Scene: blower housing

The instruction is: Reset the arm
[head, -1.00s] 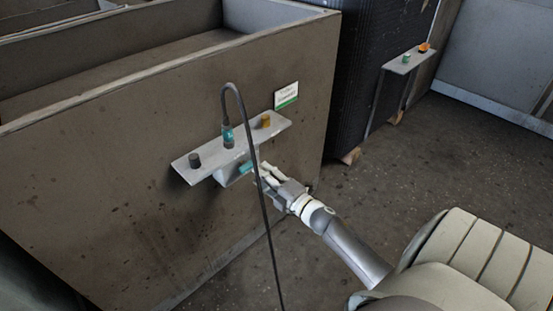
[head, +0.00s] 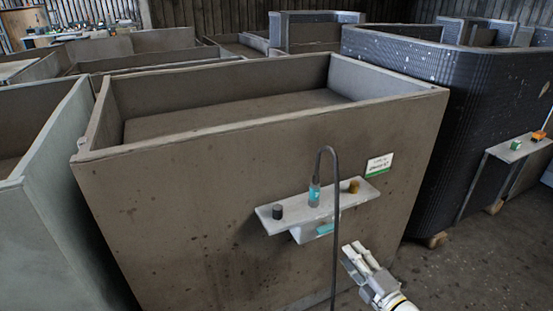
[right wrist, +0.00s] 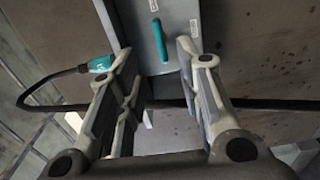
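My right gripper (head: 357,257) is at the lower right in the head view, in front of the brown bin and apart from the shelf. In the right wrist view the same gripper (right wrist: 158,58) has its two fingers spread with nothing held between them. A teal bar (right wrist: 160,40) on the grey box under the shelf shows beyond the fingertips; it also shows in the head view (head: 325,229). A teal connector (head: 314,194) with a black cable (head: 337,215) stands upright on the shelf. My left gripper is not in view.
The grey shelf (head: 265,220) on the brown bin (head: 180,220) carries a black knob (head: 277,212) and a yellow-brown knob (head: 354,186). The cable loops over and hangs in front of the shelf. A dark ribbed bin (head: 400,65) stands to the right. Open floor lies at the lower right.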

